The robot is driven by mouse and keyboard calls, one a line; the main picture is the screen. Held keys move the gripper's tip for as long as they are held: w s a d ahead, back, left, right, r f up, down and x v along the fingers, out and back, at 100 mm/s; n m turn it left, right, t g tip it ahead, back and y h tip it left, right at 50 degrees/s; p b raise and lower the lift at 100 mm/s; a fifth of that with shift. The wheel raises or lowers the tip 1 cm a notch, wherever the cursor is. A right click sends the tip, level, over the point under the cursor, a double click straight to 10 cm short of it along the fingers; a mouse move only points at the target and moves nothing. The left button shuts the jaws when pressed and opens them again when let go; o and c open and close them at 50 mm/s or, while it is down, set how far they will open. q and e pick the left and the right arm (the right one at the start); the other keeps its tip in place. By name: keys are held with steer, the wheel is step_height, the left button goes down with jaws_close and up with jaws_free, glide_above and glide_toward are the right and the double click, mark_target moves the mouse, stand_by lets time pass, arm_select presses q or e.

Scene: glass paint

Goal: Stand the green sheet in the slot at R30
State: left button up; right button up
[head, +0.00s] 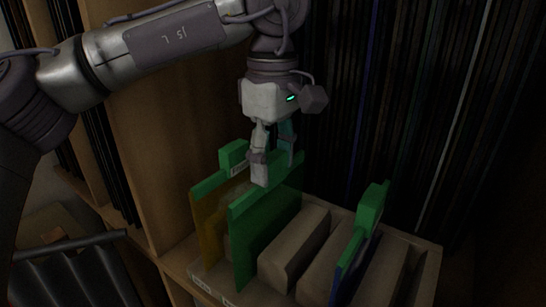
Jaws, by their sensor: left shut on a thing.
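The green sheet (266,226) is upright in the wooden rack (430,262). My left gripper (275,165) is above it, pointing down, and shut on its top edge. The sheet's lower part is down beside a wooden block; I cannot tell whether its bottom edge is seated in a slot. Small labels (203,281) run along the rack's front edge, but they are too small to read, so R30 cannot be picked out. My right gripper is not in view.
An amber sheet (209,224) with a green top strip stands just left of the green sheet. A blue sheet (346,268) with a green top piece (371,205) stands to the right. Wooden blocks (293,248) lie between them. Tall dark sheets (400,110) fill the shelf behind.

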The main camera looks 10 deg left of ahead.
arm_select(q)
steer(key=shift+f, duration=0.3)
stand_by(0.5)
steer(key=o, duration=1.4)
steer(key=shift+c, duration=0.2)
steer(key=o, duration=0.3)
steer(key=shift+r, duration=0.1)
step_height(320, 180, up, 7)
steer(key=p, duration=0.5)
steer(key=shift+p, duration=0.3)
